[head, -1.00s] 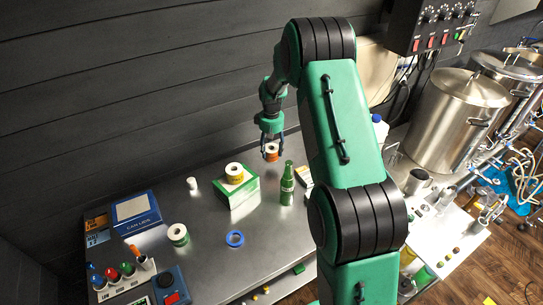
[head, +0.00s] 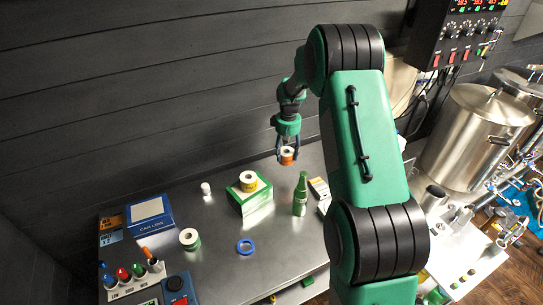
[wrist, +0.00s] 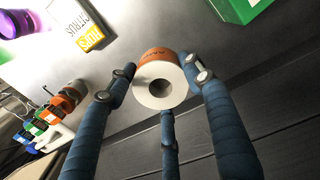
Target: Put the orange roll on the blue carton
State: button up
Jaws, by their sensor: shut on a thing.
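The orange roll (head: 287,156), with a white top and a dark core hole, is held in my gripper (head: 286,153) above the back of the metal table. In the wrist view the roll (wrist: 158,82) sits between the blue fingers of my gripper (wrist: 160,92), its orange side and pale end face showing. The blue carton (head: 154,226), marked CAN LIDS with a pale panel on top, stands on the table at the left, well away from my gripper. Its top looks clear. The carton does not clearly show in the wrist view.
A yellow-banded roll (head: 248,182) stands on a green-and-white box (head: 255,205). A green bottle (head: 300,195) stands to its right. A green-banded roll (head: 190,239), a blue ring (head: 245,246) and a small white cup (head: 206,188) lie nearer the carton. Coloured-handled items (head: 137,270) stand front left.

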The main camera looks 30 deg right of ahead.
aim_at(285, 152)
jog(key=r, duration=0.9)
jog(key=shift+a+r, duration=0.25)
jog(key=shift+a, duration=0.15)
jog(key=s+a+n+p, duration=0.2)
jog(key=a+n, duration=0.1)
jog(key=a, duration=1.5)
jog(key=s+a+n+p, duration=0.1)
jog(key=s+a+n, duration=0.2)
jog(key=a, duration=1.6)
jog(key=s+a+n+p, duration=0.1)
jog(key=s+a+n, duration=0.1)
jog(key=s+a, duration=0.45)
jog(key=s+a+n+p, duration=0.1)
jog(key=s+a, duration=0.2)
jog(key=a, duration=0.6)
notch_tip(285, 152, down, 5)
jog(key=shift+w+f, duration=0.1)
jog(key=shift+a, duration=0.1)
jog(key=w+a, duration=0.2)
jog(key=w, duration=0.2)
jog(key=w+a+f, duration=0.1)
jog(key=w+a, duration=0.1)
jog(key=w, duration=0.3)
jog(key=w+a, duration=0.2)
jog(key=w, duration=0.3)
jog(key=shift+w+a+f, duration=0.25)
jog(key=shift+a, duration=0.05)
